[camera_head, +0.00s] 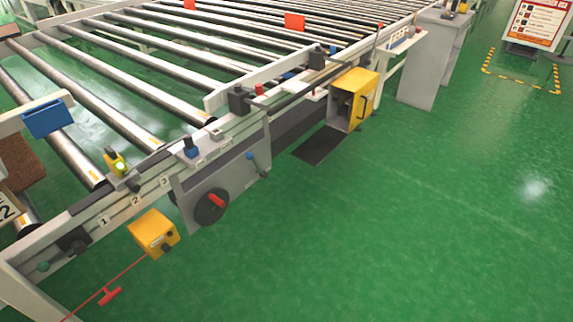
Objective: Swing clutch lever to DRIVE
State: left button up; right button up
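No lever in view carries a readable DRIVE mark, so I cannot tell for certain which one is the clutch lever. A small lever with a blue knob (250,157) sits on the grey side panel (228,180) of the roller conveyor, above and right of a black handwheel (204,212) with a red handle. Another blue-topped control (190,148) stands on a light plate on the conveyor's rail, above that panel. Neither of my grippers is in view, and nothing is seen touching these controls.
The conveyor's rollers (160,92) fill the upper left. A yellow box (152,232) with a red pull cord (110,294) hangs at the near side. An open yellow cabinet (367,92) stands out farther along, beside a dark mat (323,144). The green floor (400,220) at right is clear.

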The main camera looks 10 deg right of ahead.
aim_at(249, 156)
jog(key=z, duration=0.35)
jog(key=i, duration=1.25)
jog(key=z, duration=0.4)
